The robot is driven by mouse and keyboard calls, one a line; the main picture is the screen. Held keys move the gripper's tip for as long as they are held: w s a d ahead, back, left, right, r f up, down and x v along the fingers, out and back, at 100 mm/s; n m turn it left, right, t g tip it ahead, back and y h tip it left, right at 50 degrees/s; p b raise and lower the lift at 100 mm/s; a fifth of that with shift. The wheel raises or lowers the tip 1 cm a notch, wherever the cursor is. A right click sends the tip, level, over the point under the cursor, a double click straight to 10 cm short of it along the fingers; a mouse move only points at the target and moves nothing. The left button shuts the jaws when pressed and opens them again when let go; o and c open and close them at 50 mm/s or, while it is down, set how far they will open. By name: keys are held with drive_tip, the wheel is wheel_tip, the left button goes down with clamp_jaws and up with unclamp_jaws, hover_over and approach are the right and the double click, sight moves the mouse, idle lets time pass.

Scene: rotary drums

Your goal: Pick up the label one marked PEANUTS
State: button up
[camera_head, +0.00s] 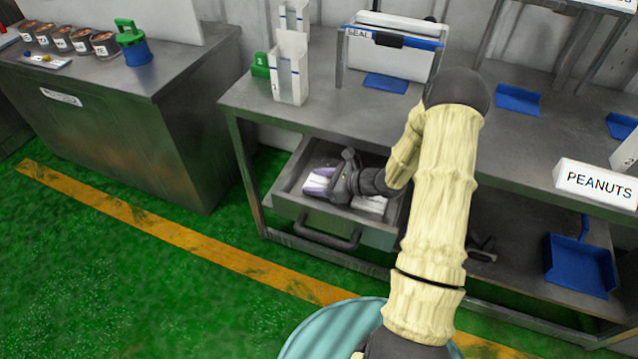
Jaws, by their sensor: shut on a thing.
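My gripper (340,180) is down inside an open drawer (335,221) under the middle table. It is shut at a purple-and-white item (318,181), which looks like a label or a stack of labels; its print is too small to read. A white item (369,203) lies on the right side of the drawer, partly hidden by my gripper and arm. A white block with the word PEANUTS (597,185) stands at the front edge of the table at the right.
The drawer's dark handle (327,236) juts out in front. On the table (256,95) stand a SEAL machine (392,51), white holders (290,68) and blue trays (518,99). A blue scoop (580,264) lies on the lower shelf. Green floor is free at the left.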

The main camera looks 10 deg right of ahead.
sight(318, 183)
wheel_tip(318, 183, up, 10)
drive_tip(key=shift+p, duration=0.45)
drive_tip(key=shift+f, duration=0.1)
